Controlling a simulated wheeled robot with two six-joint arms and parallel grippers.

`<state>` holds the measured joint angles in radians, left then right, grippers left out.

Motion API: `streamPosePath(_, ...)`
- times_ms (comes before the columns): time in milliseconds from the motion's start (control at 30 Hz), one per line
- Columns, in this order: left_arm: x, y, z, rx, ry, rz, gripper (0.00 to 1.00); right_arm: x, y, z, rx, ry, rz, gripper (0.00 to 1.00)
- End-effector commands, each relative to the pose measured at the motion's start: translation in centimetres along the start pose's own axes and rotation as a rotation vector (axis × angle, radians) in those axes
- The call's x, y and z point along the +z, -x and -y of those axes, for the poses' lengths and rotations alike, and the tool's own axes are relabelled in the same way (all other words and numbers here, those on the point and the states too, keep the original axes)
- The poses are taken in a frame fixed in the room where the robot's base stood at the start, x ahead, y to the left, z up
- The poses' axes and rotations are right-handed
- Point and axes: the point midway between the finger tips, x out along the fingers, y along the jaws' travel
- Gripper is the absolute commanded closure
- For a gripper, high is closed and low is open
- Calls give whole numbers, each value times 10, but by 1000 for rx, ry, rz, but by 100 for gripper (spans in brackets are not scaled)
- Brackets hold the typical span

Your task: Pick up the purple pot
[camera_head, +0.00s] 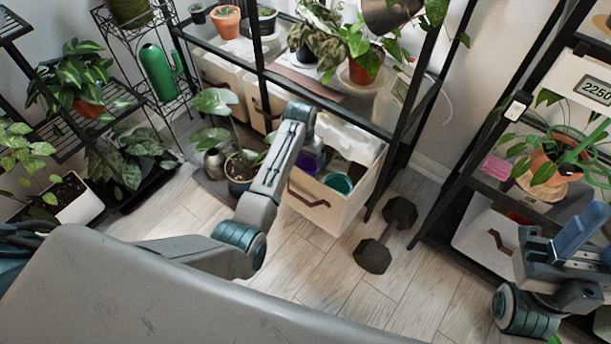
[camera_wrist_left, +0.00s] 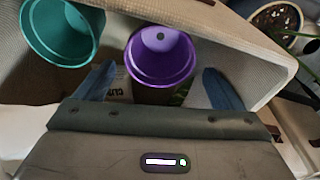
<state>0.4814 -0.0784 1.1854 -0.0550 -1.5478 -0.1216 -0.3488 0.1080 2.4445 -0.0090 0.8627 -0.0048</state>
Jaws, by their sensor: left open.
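The purple pot (camera_wrist_left: 162,55) stands in an open cream fabric bin, seen from above in the left wrist view. In the head view only a part of the purple pot (camera_head: 309,162) shows past my left arm. My left gripper (camera_wrist_left: 158,76) is open, with one blue finger on each side of the pot's near part. I cannot tell whether the fingers touch it. In the head view my left arm hides most of this gripper. My right gripper (camera_head: 578,232) is at the far right, away from the pot; its jaw state is unclear.
A teal pot (camera_wrist_left: 62,30) stands beside the purple pot in the bin (camera_head: 325,208), which juts out from under a glass shelf. A potted plant (camera_head: 241,168) is left of the bin. A dumbbell (camera_head: 386,235) lies on the floor to its right.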

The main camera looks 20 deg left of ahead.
Motion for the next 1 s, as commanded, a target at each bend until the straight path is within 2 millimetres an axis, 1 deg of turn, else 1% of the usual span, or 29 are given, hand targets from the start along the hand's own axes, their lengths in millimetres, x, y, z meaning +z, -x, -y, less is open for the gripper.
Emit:
streamPosePath(133, 1, -15, 0, 0, 0, 2, 11, -1, 3, 0, 2, 2, -20, 64)
streamPosePath(300, 1, -43, 0, 0, 0, 3, 11, 0, 7, 0, 10, 5, -41, 64)
streamPosePath(400, 1, -53, 0, 0, 0, 1, 11, 0, 7, 0, 13, 6, -51, 64)
streamPosePath(500, 0, -55, 0, 0, 0, 0, 11, 0, 6, 0, 14, 6, -53, 64)
streamPosePath(700, 0, -55, 0, 0, 0, 0, 11, 0, 5, 0, 14, 6, -52, 64)
streamPosePath(767, 0, -55, 0, 0, 0, 0, 23, 0, 5, 0, 14, 6, -52, 64)
streamPosePath(900, 0, -55, 0, 0, 0, 0, 50, 0, 5, 0, 14, 6, -52, 64)
streamPosePath(933, 0, -55, 0, 0, 0, 0, 55, 0, 5, 0, 14, 6, -52, 64)
streamPosePath(1000, 0, -55, 0, 0, 0, 0, 55, 0, 5, 0, 14, 6, -52, 64)
